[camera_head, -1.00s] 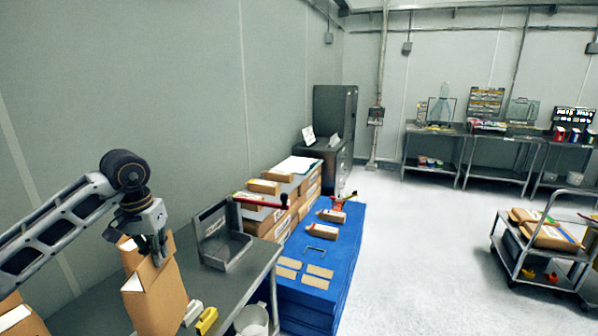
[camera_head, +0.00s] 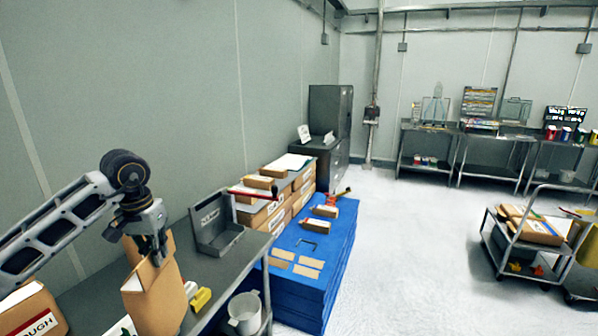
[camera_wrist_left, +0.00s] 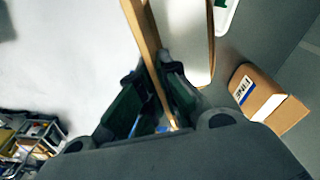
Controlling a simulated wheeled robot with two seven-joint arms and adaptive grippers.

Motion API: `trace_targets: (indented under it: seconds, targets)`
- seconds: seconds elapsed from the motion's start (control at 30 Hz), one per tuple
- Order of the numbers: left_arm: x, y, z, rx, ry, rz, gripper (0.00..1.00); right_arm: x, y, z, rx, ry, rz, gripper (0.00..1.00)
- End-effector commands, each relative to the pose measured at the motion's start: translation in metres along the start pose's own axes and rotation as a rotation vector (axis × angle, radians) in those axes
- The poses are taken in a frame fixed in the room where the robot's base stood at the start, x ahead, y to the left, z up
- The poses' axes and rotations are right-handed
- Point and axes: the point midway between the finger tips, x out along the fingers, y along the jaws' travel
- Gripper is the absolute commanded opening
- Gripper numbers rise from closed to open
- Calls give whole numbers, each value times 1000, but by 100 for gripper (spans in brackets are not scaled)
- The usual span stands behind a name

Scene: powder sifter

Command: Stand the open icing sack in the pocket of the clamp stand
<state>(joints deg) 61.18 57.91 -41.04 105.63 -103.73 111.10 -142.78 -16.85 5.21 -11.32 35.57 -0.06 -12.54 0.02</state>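The icing sack (camera_head: 155,300) is a brown paper bag at the lower left of the head view, with its top folds standing open. My left gripper (camera_head: 150,252) is shut on its upper edge and holds it roughly upright in front of the bench. In the left wrist view the fingers (camera_wrist_left: 155,95) pinch a thin brown paper edge (camera_wrist_left: 148,45). The grey metal holder on the bench, apparently the clamp stand (camera_head: 210,222), has a tall back plate and a low front tray. It stands to the right of and beyond the sack. The sack's base is out of frame. My right gripper is not in view.
A box marked "ROUGH" (camera_head: 35,312) is at lower left. A yellow block (camera_head: 201,299) lies on the bench beside the sack. A white bucket (camera_head: 243,313) is by the bench's right edge. A blue chest (camera_head: 318,272) and stacked boxes stand beyond.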

Motion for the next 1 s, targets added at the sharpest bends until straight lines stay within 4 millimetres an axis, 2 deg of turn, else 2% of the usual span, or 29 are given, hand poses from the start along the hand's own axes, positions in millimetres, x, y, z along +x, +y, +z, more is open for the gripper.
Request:
trace_targets:
  seconds: [0.57, 1.0]
  targets:
    - [0, 33, -4, 55, 5, 8, 0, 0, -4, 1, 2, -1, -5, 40]
    - [1, 96, -6, 161, 6, 22, 0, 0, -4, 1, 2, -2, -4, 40]
